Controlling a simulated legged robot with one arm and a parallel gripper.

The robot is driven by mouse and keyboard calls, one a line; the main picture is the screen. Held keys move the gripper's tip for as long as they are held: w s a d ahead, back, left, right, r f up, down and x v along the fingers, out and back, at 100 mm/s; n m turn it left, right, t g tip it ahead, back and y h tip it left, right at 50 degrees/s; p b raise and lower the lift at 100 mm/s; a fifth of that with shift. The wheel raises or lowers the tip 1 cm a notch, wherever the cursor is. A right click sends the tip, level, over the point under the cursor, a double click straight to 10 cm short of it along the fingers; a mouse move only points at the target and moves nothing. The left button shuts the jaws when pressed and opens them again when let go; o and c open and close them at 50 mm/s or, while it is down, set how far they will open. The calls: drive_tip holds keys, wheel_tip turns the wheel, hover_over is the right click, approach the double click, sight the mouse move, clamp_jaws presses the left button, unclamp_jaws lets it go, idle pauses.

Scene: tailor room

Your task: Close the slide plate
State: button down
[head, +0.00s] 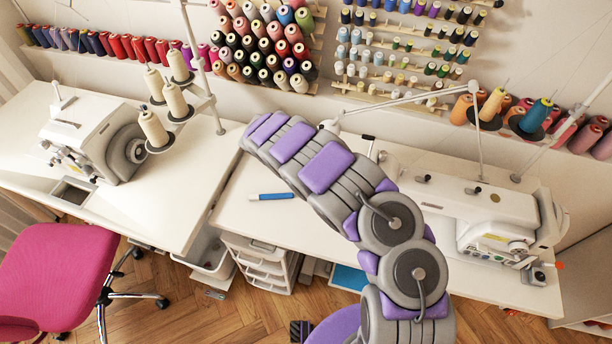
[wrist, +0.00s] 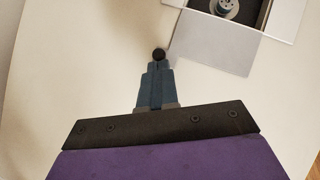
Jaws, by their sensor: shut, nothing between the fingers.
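In the wrist view the slide plate (wrist: 213,45) is a flat grey sheet at the upper right, lying on a white surface. Beyond it is an uncovered opening (wrist: 254,14) with a round metal bobbin part (wrist: 228,8) inside, partly cut off by the top edge. My gripper (wrist: 158,58) points up the picture with its fingers together and empty. A small dark round shape is at the fingertips. The tips appear just left of the plate's left edge; I cannot tell whether they touch. In the head view my gripper and the slide plate cannot be made out.
In the head view a white sewing machine (head: 480,207) stands on the right table (head: 235,215). Another machine (head: 95,138) stands on the left table. A blue marker (head: 270,197) lies near my arm. Thread cones (head: 270,45) line the wall. A pink chair (head: 57,280) stands at left.

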drive_tip(key=shift+d, duration=0.1)
idle(0.3)
drive_tip(key=d+p, duration=0.1)
drive_tip(key=d, duration=0.1)
drive_tip(key=s+d+p, duration=0.1)
drive_tip(key=d, duration=0.1)
drive_tip(key=s+d+p, duration=0.1)
drive_tip(key=d, duration=0.1)
drive_tip(key=shift+s+d, duration=0.15)
drive_tip(key=shift+d, duration=0.15)
drive_tip(key=shift+a, duration=0.2)
drive_tip(key=shift+s+a+r+p, duration=0.1)
drive_tip(key=shift+a+r+p, duration=0.15)
drive_tip(key=shift+p, duration=0.3)
drive_tip(key=a+r, duration=0.1)
drive_tip(key=a, duration=0.1)
drive_tip(key=a+r+p, duration=0.1)
drive_tip(key=a, duration=0.1)
drive_tip(key=a+r+p, duration=0.1)
drive_tip(key=a+r, duration=0.1)
drive_tip(key=shift+s+a, duration=0.1)
drive_tip(key=shift+s, duration=0.15)
drive_tip(key=v, duration=0.2)
drive_tip(key=p+v, duration=0.1)
drive_tip(key=v, duration=0.2)
drive_tip(key=shift+s+d+r, duration=0.1)
drive_tip(key=shift+d+r, duration=0.15)
drive_tip(key=shift+r, duration=0.05)
